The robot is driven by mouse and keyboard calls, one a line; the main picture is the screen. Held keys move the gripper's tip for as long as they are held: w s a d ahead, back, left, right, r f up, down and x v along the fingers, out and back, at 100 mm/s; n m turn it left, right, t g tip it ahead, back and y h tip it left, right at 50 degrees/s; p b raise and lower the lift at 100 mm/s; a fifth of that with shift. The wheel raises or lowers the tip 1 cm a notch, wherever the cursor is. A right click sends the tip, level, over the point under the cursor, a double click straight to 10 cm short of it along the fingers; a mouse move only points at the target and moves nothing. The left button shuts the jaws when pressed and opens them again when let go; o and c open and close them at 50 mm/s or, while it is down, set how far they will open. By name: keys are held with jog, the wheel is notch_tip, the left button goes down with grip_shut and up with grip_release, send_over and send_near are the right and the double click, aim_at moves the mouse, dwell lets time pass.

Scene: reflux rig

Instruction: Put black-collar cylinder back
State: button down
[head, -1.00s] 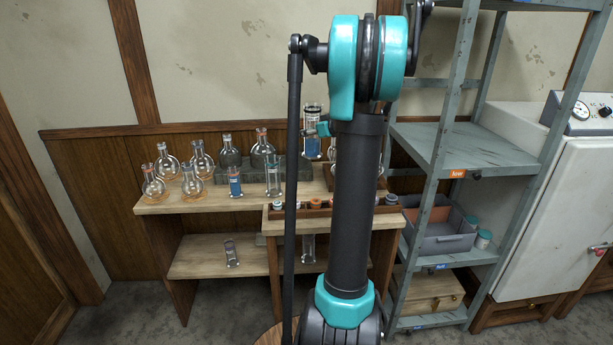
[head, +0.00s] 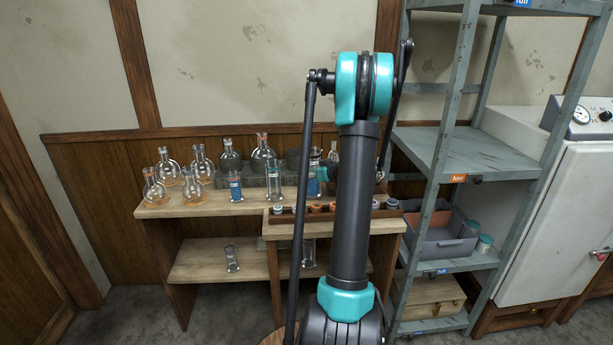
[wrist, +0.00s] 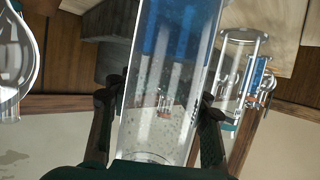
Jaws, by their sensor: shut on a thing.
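My gripper (wrist: 160,98) is shut on a clear glass cylinder with blue liquid (wrist: 160,125), one finger on each side of it in the wrist view. The wrist picture is upside down, with the wall low in it. In the head view the held cylinder (head: 314,163) is upright over the right part of the bench, partly behind my arm. A dark band shows near its top, but the collar is too small to make out clearly. My arm hides most of the gripper there. I cannot tell whether the cylinder's base touches the bench.
A blue-filled cylinder (head: 235,188) and a clear cylinder (head: 273,184) stand left of the held one. Several round flasks (head: 199,160) stand farther left and behind. A rack of small capped bottles (head: 315,209) is in front. A grey metal shelf (head: 470,155) stands close on the right.

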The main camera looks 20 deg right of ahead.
jog(key=shift+f, duration=0.4)
jog(key=shift+f, duration=0.1)
jog(key=c, duration=0.7)
grip_release()
jog(key=shift+c, duration=0.2)
